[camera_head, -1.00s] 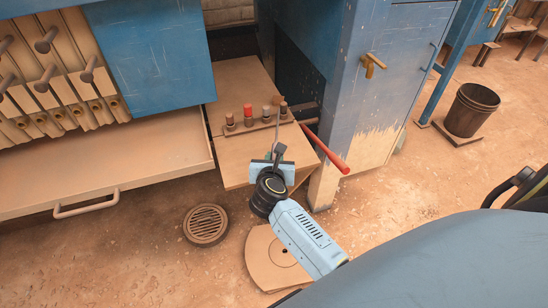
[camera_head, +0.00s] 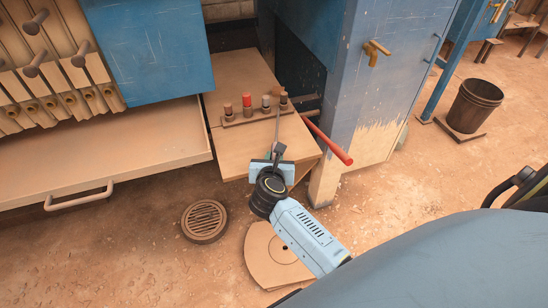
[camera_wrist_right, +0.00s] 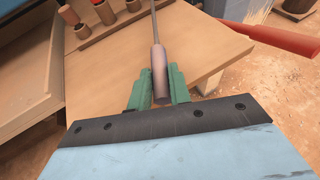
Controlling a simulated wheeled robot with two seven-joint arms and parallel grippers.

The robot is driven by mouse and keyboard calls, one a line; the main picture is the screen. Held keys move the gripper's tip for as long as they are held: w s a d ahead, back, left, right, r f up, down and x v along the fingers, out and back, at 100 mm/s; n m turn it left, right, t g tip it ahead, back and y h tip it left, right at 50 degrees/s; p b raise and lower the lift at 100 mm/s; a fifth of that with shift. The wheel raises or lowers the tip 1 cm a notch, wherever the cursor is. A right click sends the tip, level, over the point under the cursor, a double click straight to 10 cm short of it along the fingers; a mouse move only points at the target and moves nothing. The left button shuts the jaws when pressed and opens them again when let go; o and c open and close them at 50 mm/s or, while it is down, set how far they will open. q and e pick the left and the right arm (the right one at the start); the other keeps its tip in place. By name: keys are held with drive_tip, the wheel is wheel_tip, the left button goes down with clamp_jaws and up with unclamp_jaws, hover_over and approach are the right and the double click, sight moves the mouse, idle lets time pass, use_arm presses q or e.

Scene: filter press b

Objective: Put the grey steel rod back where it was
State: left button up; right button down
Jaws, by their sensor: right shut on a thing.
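My right gripper (camera_head: 270,158) is shut on the grey steel rod (camera_head: 278,126), low in front of a wooden shelf. In the right wrist view the green fingers (camera_wrist_right: 160,92) close around the rod's thicker end (camera_wrist_right: 159,68). The thin shaft points away, over the shelf top. A narrow rack (camera_head: 262,118) on the shelf holds several short pegs with red, grey and brown tops. In the head view the shaft passes in front of the rack's right part; I cannot tell whether it touches. My left gripper is not in view.
A red bar (camera_head: 330,141) sticks out right of the shelf (camera_head: 240,150). A blue cabinet (camera_head: 360,90) stands beyond it. A wide tray (camera_head: 110,150) with a handle lies left. A floor drain (camera_head: 205,222) and a bucket (camera_head: 472,106) stand clear.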

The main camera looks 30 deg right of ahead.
drive_tip(key=shift+f, duration=0.3)
drive_tip(key=shift+f+b, duration=0.15)
drive_tip(key=shift+b, duration=0.2)
drive_tip(key=c, duration=1.2)
unclamp_jaws()
